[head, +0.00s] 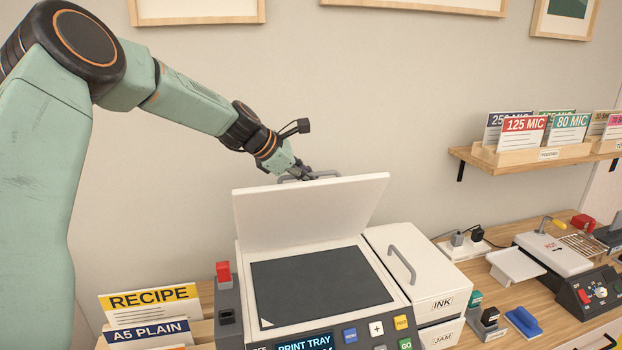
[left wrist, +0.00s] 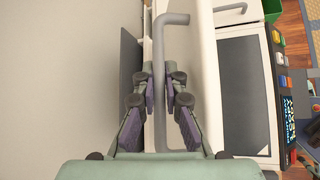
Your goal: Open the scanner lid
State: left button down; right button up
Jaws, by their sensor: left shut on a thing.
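The scanner lid (head: 305,213) is a white panel that stands raised and tilted back, hinged at the rear of the scanner. The dark glass bed (head: 320,285) under it is uncovered. My left gripper (head: 310,176) is at the lid's top edge, shut on the grey lid handle (head: 290,179). In the left wrist view the handle (left wrist: 160,75) runs between the two fingers of my left gripper (left wrist: 162,105), and the white lid (left wrist: 206,70) lies just to its right. The right gripper is not in view.
An INK compartment with a grey handle (head: 402,262) stands right of the scanner. A red switch (head: 223,272) and paper trays are at its left. A laminator (head: 560,268) and a blue tool (head: 523,321) sit on the right counter. A shelf (head: 540,158) holds pouches.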

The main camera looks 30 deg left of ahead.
pick_arm(q)
jog(key=shift+w+a+r, duration=0.35)
jog(key=shift+w+a, duration=0.2)
jog(key=shift+a, duration=0.1)
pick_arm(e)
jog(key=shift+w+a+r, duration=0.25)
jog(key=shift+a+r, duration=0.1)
pick_arm(q)
jog(key=c, duration=1.7)
grip_release()
jog(key=shift+s, duration=0.2)
jog(key=shift+r, duration=0.1)
